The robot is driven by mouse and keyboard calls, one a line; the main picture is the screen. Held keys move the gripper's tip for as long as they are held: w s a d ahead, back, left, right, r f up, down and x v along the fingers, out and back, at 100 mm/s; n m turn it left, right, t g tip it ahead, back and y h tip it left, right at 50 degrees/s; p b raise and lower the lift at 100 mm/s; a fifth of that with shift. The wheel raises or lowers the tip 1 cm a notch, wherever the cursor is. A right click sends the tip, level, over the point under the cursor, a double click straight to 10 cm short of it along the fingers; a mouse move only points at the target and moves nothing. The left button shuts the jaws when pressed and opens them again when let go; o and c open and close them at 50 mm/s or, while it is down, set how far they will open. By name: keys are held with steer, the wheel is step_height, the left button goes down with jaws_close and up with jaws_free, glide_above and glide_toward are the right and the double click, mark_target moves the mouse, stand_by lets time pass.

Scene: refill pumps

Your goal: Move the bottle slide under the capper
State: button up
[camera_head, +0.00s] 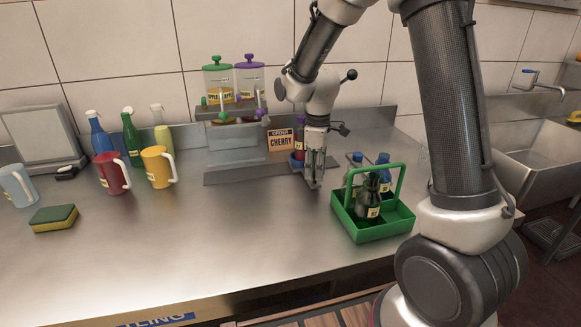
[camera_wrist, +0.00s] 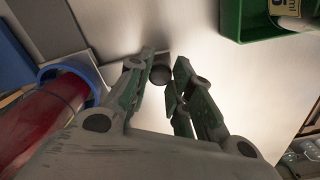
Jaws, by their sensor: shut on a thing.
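The bottle slide shows as a blue cup (camera_head: 296,162) on a dark rail (camera_head: 235,174), with a red bottle (camera_head: 300,143) standing in it. In the wrist view the blue cup (camera_wrist: 88,62) and red bottle (camera_wrist: 45,122) are at the left, beside my gripper. My gripper (camera_head: 314,184) points down just right of and in front of the cup. In the wrist view its fingers (camera_wrist: 160,80) are shut on a dark round knob (camera_wrist: 161,75); how the knob joins the slide is partly hidden. A black ball-ended lever (camera_head: 350,75) shows behind my wrist; the capper's body is mostly hidden.
A dispenser with green-lidded (camera_head: 218,80) and purple-lidded (camera_head: 250,78) jars stands behind the rail, beside a CHERRY order card (camera_head: 281,140). A green caddy (camera_head: 373,226) with bottles stands close right of my gripper. Jugs, bottles and a sponge (camera_head: 54,218) are left. The front counter is clear.

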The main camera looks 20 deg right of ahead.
steer(key=shift+d, duration=3.15)
steer(key=o, duration=0.9)
steer(key=shift+r, duration=0.1)
step_height(320, 180, up, 12)
steer(key=shift+f, duration=0.1)
